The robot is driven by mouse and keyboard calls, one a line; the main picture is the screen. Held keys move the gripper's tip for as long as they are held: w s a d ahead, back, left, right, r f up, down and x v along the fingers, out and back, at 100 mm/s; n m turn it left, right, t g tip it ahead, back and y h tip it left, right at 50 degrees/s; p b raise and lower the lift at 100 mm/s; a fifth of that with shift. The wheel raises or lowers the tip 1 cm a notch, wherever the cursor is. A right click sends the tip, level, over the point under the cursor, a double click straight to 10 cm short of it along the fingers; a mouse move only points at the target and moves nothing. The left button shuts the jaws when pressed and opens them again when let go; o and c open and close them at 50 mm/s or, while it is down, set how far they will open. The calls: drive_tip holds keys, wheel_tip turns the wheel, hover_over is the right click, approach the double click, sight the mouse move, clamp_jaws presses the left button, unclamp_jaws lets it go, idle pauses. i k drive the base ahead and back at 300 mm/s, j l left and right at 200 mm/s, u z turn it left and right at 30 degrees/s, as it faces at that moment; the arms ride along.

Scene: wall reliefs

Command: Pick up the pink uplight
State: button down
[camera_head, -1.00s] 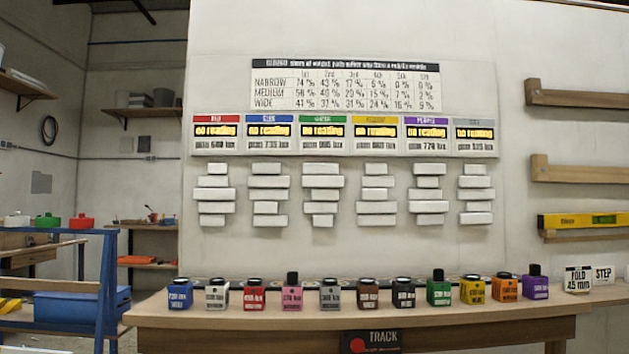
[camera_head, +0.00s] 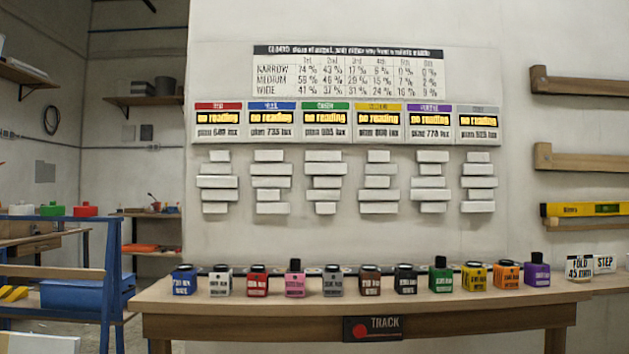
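The pink uplight (camera_head: 295,281) is a small pink block with a dark cylindrical top and a printed label. It stands upright on the wooden bench (camera_head: 450,312), in a row of similar coloured uplights. The red uplight (camera_head: 257,281) is on its left and the grey uplight (camera_head: 333,281) on its right, with small gaps between. My gripper is not in view.
Other uplights in the row include blue (camera_head: 184,280), green (camera_head: 440,277) and purple (camera_head: 536,271). A TRACK sign (camera_head: 372,328) hangs on the bench front. A blue frame (camera_head: 108,290) stands at left. White reliefs (camera_head: 325,182) are on the wall behind.

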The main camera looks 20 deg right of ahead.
sight(295, 276)
drive_tip(key=i+j, duration=0.1)
drive_tip(key=i+j+z, duration=0.25)
drive_tip(key=z, duration=0.25)
drive_tip(key=i+j+z, duration=0.45)
